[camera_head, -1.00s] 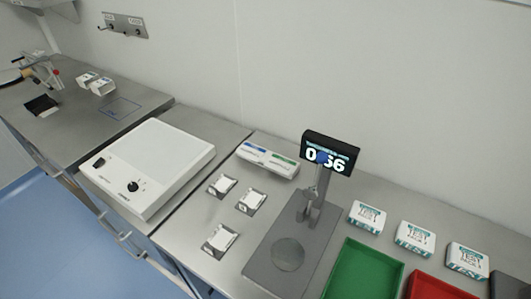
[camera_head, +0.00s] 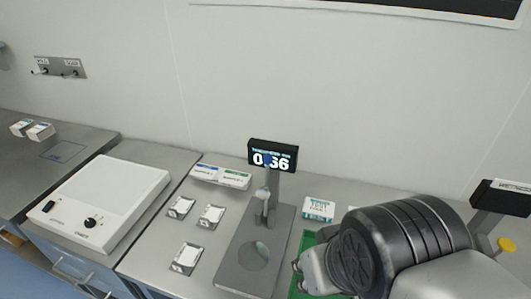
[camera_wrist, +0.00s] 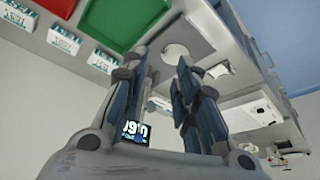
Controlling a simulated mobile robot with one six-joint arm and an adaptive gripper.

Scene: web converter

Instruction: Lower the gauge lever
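The gauge has a black display (camera_head: 273,155) on a grey post (camera_head: 265,206), above a round plate (camera_head: 254,256) on a flat grey base (camera_head: 225,272). A small blue round spot (camera_head: 267,158) overlaps the digits; I cannot tell if it is the lever's knob. The lever itself is not clearly made out. My gripper (camera_head: 297,268) is right of the gauge base, partly hidden by my wrist. In the wrist view my gripper (camera_wrist: 163,58) is open and empty. The display (camera_wrist: 133,131) appears upside down between its fingers, farther off, and the round plate (camera_wrist: 175,51) lies beyond.
A green tray (camera_head: 305,243) is right of the gauge, partly behind my arm. A labelled white box (camera_head: 319,208) stands behind it. Several small packets (camera_head: 187,257) and a white device (camera_head: 100,205) lie to the left. The wall (camera_head: 330,90) is close behind.

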